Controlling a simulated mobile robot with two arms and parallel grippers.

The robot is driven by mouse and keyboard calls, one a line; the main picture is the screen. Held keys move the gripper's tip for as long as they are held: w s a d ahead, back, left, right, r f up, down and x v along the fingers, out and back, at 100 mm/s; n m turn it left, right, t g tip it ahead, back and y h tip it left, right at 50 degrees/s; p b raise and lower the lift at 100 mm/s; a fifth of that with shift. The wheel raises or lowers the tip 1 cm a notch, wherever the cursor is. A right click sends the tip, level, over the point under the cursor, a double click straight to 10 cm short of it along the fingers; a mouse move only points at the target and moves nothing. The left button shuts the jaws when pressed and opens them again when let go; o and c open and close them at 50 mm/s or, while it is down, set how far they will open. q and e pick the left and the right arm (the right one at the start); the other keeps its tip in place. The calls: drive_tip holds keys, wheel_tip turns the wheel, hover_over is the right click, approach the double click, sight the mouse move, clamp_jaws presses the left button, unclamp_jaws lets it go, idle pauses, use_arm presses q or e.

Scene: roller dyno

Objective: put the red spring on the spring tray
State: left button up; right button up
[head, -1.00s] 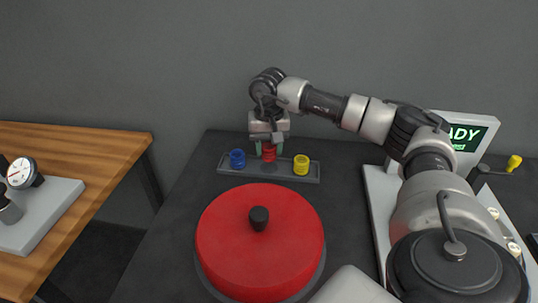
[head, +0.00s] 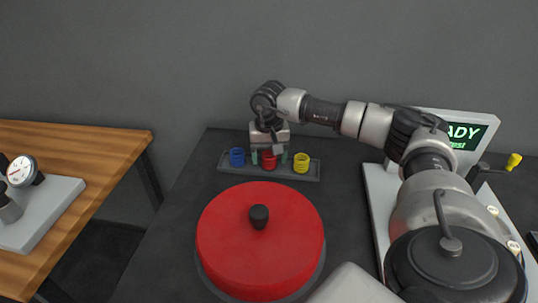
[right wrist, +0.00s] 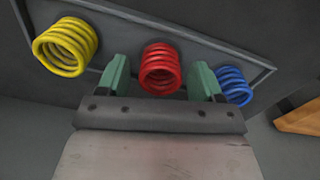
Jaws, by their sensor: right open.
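The red spring (head: 268,161) stands upright on the grey spring tray (head: 267,177), between the blue spring (head: 237,158) and the yellow spring (head: 301,162). My right gripper (head: 269,157) is at the tray with its green fingers apart, one on each side of the red spring. In the right wrist view the red spring (right wrist: 160,68) lies between the open fingertips (right wrist: 161,78), with a gap on both sides. The yellow spring (right wrist: 65,47) and blue spring (right wrist: 232,86) show to either side. My left gripper is not in view.
A large red round lid (head: 260,255) with a black knob stands in front of the tray. A light device with a green-lettered screen (head: 465,136) is at the right. A wooden table (head: 105,145) with a gauge (head: 21,172) is at the left.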

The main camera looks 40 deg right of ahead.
sight(269, 153)
wheel_tip(269, 153, up, 12)
drive_tip(key=shift+r, duration=0.2)
idle(0.4)
drive_tip(key=shift+f, duration=0.1)
